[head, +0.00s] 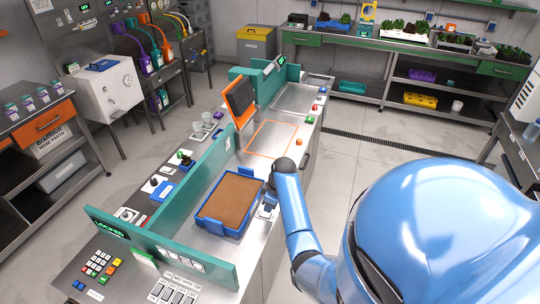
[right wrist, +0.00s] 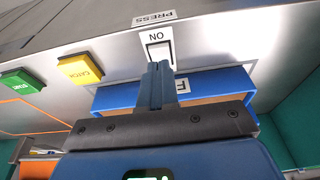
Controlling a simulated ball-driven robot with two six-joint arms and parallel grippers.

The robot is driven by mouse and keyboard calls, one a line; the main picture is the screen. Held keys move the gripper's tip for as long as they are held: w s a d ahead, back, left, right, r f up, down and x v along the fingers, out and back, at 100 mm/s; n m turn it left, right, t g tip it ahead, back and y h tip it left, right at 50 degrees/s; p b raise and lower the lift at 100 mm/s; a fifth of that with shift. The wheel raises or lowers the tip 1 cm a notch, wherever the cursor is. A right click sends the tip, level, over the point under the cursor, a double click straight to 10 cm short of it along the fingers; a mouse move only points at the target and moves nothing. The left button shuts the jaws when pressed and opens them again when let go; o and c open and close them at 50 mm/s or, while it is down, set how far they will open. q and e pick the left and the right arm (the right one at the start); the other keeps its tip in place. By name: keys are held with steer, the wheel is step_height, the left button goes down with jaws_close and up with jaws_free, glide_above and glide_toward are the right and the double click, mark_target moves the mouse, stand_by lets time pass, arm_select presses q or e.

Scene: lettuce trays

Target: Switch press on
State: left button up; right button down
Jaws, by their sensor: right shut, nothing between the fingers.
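The press switch (right wrist: 159,49) is a white rocker plate marked ON, with a PRESS label (right wrist: 154,17) by it in the right wrist view. My right gripper (right wrist: 158,68) is shut and empty. Its blue fingertips overlap the near edge of the switch in the picture; I cannot tell whether they touch it. In the head view my right gripper (head: 267,204) is low over the right edge of the bench, beside a blue tray (head: 206,222) filled with brown soil. The switch is hidden or too small there. My left gripper is out of view.
A yellow CATCH button (right wrist: 80,68) and a green START button (right wrist: 22,80) lie left of the switch in the right wrist view. In the head view, teal panels (head: 205,165) stand left of the tray, one with a LOCKED display (head: 108,229). An orange-framed screen (head: 240,98) stands behind.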

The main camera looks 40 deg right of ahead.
mark_target(271, 217)
steer(key=shift+s+f, duration=0.15)
steer(key=shift+f, duration=0.9)
steer(key=shift+s+d+f, duration=0.1)
steer(key=shift+f, duration=0.35)
steer(key=shift+r, duration=0.2)
steer(key=shift+w+a+r, duration=0.25)
steer(key=shift+w+a, duration=0.1)
steer(key=shift+w, duration=0.35)
